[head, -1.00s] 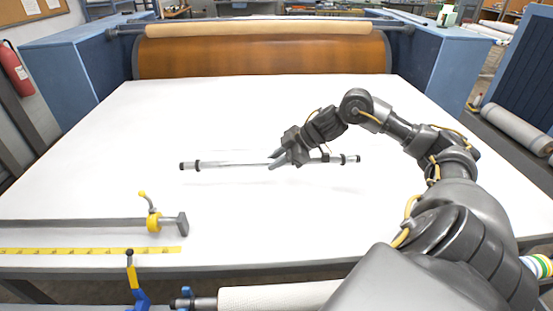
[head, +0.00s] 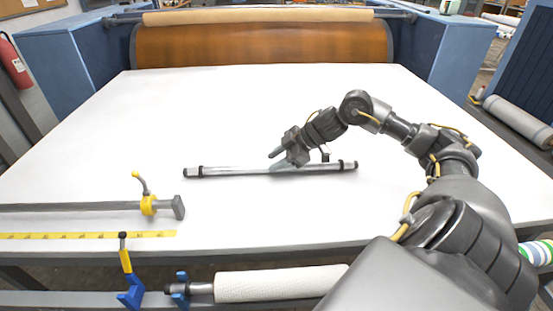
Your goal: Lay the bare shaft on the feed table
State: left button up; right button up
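The bare shaft (head: 230,171), a slim grey bar with dark collars and ends, lies crosswise on the white feed table (head: 130,120), near its middle. It looks to rest on the surface, with no clear gap beneath it. My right gripper (head: 278,161) is at the shaft's middle, its fingers spread apart. One finger shows clear beyond the shaft; the other is faint against the bar, so any contact cannot be told. My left gripper is out of view.
A bar clamp (head: 90,207) and a yellow tape (head: 90,235) lie at the front left. A white roll (head: 275,284) sits below the front edge, by a blue clamp (head: 131,292). The orange press roller (head: 260,46) stands at the back between blue housings.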

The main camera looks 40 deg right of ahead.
jog(key=shift+o, duration=0.8)
jog(key=shift+s+d, duration=0.1)
jog(key=b+v, duration=0.2)
jog(key=v, duration=0.2)
jog(key=shift+s+d+f+b, duration=0.1)
jog(key=shift+f+b, duration=0.15)
jog(key=shift+b, duration=0.15)
jog(key=shift+s+d+r+b, duration=0.2)
jog(key=shift+s+r+b, duration=0.05)
jog(key=shift+r+b, duration=0.25)
jog(key=shift+s+d+r+b, duration=0.15)
jog(key=shift+s+r+b, duration=0.1)
jog(key=shift+r+b, duration=0.25)
jog(key=b+v, duration=0.1)
jog(key=v, duration=0.3)
jog(key=shift+s+d+r, duration=0.1)
jog(key=shift+s+r, duration=0.05)
jog(key=shift+r, duration=0.05)
